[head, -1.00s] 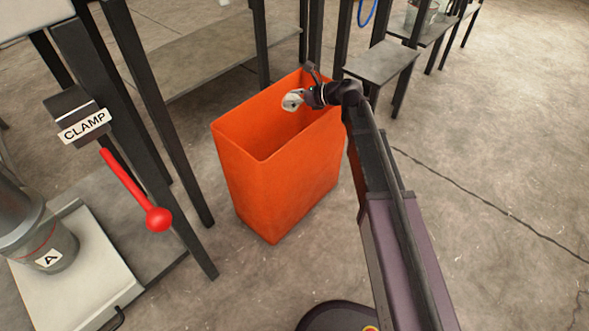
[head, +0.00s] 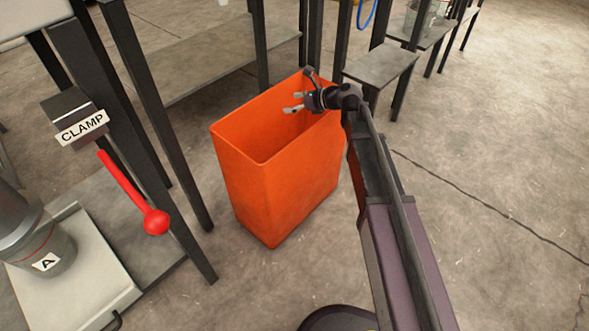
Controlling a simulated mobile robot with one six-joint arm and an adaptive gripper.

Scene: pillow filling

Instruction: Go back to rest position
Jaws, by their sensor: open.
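My gripper (head: 294,102) is at the end of my arm, over the upper right part of an open orange bin (head: 262,190). Its two light fingertips are apart, and I see nothing held between them. The fingers point left over the bin's opening. The bin stands upright on the floor, and its lower inside is hidden by its front walls.
At the left are a clamp post with a label (head: 82,128), a red lever (head: 133,193) and a grey cylinder marked A (head: 45,260). Dark table legs stand left of and behind the bin. A small grey bench (head: 381,62) is behind my arm. The floor at right is clear.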

